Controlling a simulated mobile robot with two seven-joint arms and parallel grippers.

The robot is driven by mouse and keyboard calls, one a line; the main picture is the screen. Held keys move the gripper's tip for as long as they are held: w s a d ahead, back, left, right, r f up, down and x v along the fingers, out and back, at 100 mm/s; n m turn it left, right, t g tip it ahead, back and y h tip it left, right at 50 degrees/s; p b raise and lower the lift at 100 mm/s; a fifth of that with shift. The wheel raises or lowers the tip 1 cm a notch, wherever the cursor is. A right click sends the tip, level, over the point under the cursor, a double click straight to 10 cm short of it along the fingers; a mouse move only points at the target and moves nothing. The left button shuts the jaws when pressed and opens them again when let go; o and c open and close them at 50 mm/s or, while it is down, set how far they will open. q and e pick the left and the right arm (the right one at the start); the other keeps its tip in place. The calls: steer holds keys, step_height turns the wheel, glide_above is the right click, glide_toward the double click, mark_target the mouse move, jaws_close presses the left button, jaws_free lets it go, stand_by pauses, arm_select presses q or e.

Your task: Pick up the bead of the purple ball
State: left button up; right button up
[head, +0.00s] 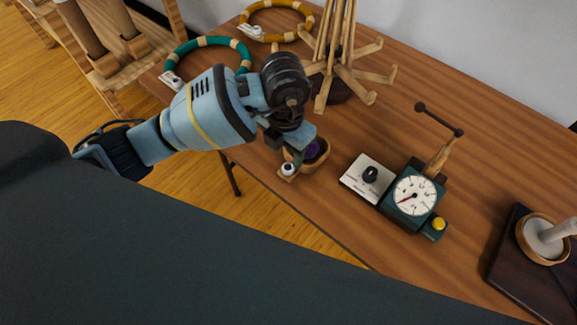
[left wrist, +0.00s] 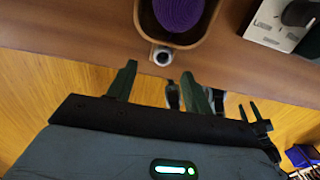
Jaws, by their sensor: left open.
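The purple ball (head: 312,149) sits in a small wooden holder (head: 319,163) near the table's front edge, partly hidden by my left gripper (head: 291,152) in the head view. Its bead (head: 288,168), white with a dark centre, is on a small wooden tab at the holder's front. In the left wrist view, the purple ball (left wrist: 179,12) is cut off by the top edge, and the bead (left wrist: 162,56) shows just ahead of my left gripper (left wrist: 159,69). The two fingers are apart, with nothing between them.
A white box with a black knob (head: 367,178) and a green dial device (head: 412,198) stand right of the holder. A wooden stand (head: 337,60), a teal ring (head: 205,45) and a yellow ring (head: 272,10) are behind. A dark board (head: 525,275) lies far right.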

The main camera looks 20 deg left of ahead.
mark_target(288, 168)
arm_select(q)
steer(key=shift+d+f, duration=0.15)
steer(key=shift+f, duration=1.15)
steer(key=shift+d+f, duration=0.1)
steer(key=shift+f, duration=1.15)
steer(key=c, duration=1)
